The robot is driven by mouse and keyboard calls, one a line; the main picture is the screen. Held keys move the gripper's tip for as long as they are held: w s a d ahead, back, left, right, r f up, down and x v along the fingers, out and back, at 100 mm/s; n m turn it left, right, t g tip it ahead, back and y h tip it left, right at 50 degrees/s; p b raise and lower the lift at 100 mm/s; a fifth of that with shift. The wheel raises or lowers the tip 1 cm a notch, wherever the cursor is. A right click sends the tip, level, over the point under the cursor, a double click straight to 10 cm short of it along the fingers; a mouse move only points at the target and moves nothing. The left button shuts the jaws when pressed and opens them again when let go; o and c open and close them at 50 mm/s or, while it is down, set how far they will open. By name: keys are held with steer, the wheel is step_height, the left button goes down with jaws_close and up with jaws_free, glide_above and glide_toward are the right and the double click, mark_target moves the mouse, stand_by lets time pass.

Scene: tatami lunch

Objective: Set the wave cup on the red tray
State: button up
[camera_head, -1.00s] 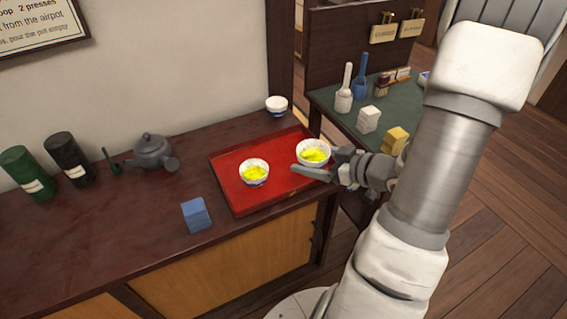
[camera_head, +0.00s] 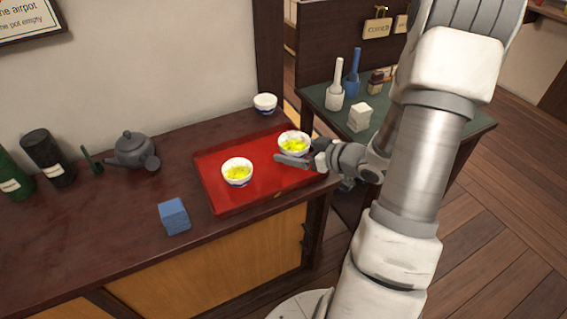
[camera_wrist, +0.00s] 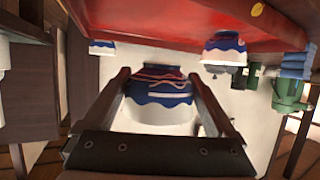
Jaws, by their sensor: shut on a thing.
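My gripper (camera_head: 296,160) is shut on a white cup (camera_head: 294,144) with yellow contents, at the right end of the red tray (camera_head: 218,196). In the wrist view, this wave cup (camera_wrist: 160,112) shows blue and red wave bands between the two fingers (camera_wrist: 165,100). That view appears upside down, with the red tray (camera_wrist: 190,24) along its top. I cannot tell whether the held cup touches the tray or hangs just above it. A second cup (camera_head: 237,178) with yellow contents stands on the tray, left of the held one; it also shows in the wrist view (camera_wrist: 223,52).
A white and blue cup (camera_head: 265,103) stands behind the tray. A grey teapot (camera_head: 132,150) and dark canisters (camera_head: 46,157) stand left. A green side table (camera_head: 470,127) is at right.

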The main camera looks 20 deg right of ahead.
mark_target(285, 147)
steer(key=w, duration=0.1)
steer(key=w+f, duration=0.1)
steer(key=w+f+b, duration=0.1)
steer(key=w, duration=0.1)
steer(key=shift+a+f, duration=0.2)
steer(key=shift+f, duration=0.05)
steer(key=shift+f+b, duration=0.85)
steer(key=shift+f, duration=1.1)
steer(key=shift+f, duration=0.1)
steer(key=shift+f, duration=0.15)
steer(key=o, duration=1.2)
steer(key=shift+r, duration=0.2)
